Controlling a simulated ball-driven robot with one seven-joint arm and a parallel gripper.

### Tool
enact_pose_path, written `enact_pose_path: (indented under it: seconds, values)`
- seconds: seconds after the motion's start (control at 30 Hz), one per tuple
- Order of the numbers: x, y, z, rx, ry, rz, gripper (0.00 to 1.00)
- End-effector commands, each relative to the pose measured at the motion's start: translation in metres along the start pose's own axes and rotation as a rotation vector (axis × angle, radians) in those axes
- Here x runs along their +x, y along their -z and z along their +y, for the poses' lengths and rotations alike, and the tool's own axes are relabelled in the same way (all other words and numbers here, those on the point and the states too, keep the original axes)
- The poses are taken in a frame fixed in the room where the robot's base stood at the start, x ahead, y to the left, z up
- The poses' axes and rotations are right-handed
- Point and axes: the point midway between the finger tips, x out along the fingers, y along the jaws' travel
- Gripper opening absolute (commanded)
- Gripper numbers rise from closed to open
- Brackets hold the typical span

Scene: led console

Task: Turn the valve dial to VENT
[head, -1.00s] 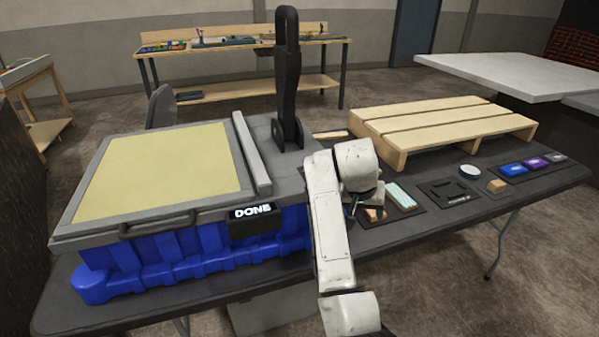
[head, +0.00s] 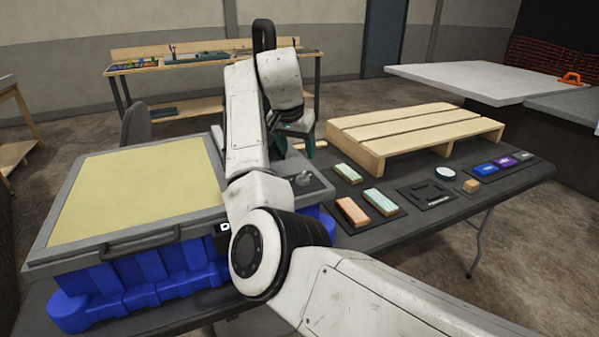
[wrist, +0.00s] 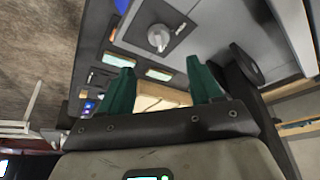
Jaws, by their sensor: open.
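The valve dial, a grey knob (head: 303,178) on a dark plate, sits on the console's top at its right end in the head view. In the wrist view the dial (wrist: 158,38) shows on its plate, ahead of my fingers. I cannot read a VENT mark or tell where it points. My gripper (wrist: 160,66) has two green fingers, apart and empty. In the head view my gripper (head: 308,142) is above and behind the dial, partly hidden by my arm, and not touching it. The console (head: 205,236) has a small display (head: 225,227), mostly hidden by my arm.
A wooden pallet (head: 415,130) stands on the table behind several coloured blocks (head: 381,200). A white puck (head: 445,174) and a wooden cube (head: 471,185) lie further right. Bare table lies at front right.

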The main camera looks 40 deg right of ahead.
Motion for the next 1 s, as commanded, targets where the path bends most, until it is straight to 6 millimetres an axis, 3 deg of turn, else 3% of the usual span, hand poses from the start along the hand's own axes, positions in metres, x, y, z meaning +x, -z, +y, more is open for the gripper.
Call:
enact_pose_path:
  seconds: [0.5, 0.7, 1.0]
  values:
    - [0.085, 0.0, 0.001, 0.0, -0.002, -0.001, 0.64]
    - [0.098, -0.001, 0.001, 0.0, -0.001, -0.001, 0.64]
    - [0.1, -0.001, 0.001, 0.0, -0.001, -0.001, 0.63]
